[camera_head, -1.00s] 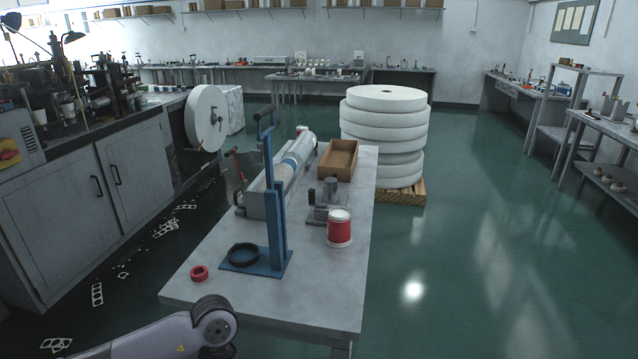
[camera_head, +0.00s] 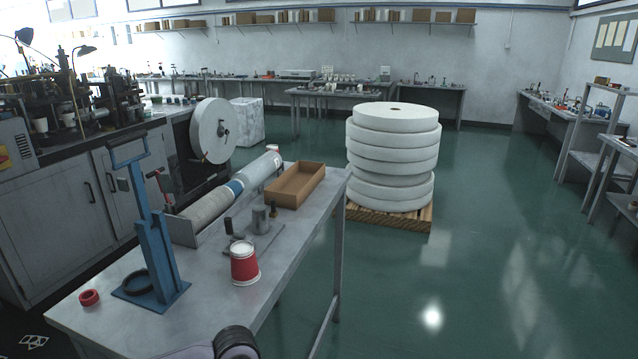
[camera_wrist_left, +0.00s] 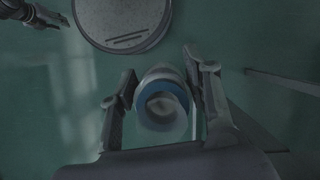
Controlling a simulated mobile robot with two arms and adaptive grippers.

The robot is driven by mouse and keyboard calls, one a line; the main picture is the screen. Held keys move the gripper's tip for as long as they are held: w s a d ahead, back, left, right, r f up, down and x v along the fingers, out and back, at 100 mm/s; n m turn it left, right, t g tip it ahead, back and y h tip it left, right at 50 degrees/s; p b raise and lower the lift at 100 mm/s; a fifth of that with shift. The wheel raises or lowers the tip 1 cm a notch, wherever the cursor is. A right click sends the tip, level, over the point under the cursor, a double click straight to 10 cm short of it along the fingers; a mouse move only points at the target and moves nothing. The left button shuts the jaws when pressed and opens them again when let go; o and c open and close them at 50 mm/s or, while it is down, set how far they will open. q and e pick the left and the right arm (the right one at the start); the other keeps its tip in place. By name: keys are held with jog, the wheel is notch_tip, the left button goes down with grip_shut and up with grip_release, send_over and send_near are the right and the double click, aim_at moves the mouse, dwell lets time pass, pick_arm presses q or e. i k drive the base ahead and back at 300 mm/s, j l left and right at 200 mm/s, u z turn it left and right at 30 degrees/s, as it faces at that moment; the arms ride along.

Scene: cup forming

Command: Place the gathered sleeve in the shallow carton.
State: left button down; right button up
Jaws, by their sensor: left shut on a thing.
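The shallow carton (camera_head: 314,190) is an open brown box at the far right end of the table. My left gripper (camera_wrist_left: 160,72) is shut on a pale round sleeve (camera_wrist_left: 158,75) with a blue band, seen end-on in the left wrist view, a finger on each side. Green floor shows beyond it. The left gripper is outside the head view; only part of my arm shows at its bottom edge. Part of my right gripper (camera_wrist_left: 58,20) shows in the left wrist view's top left corner, its fingers too dark to judge.
A stack of white rolls (camera_head: 393,150) is behind; floor is clear right.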

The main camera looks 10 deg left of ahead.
aim_at(297, 187)
jog(key=i+l+u, duration=0.2)
jog(key=i+l, duration=0.5)
jog(key=i+l+u, duration=0.15)
jog(key=i+l, duration=0.55)
jog(key=l, duration=0.1)
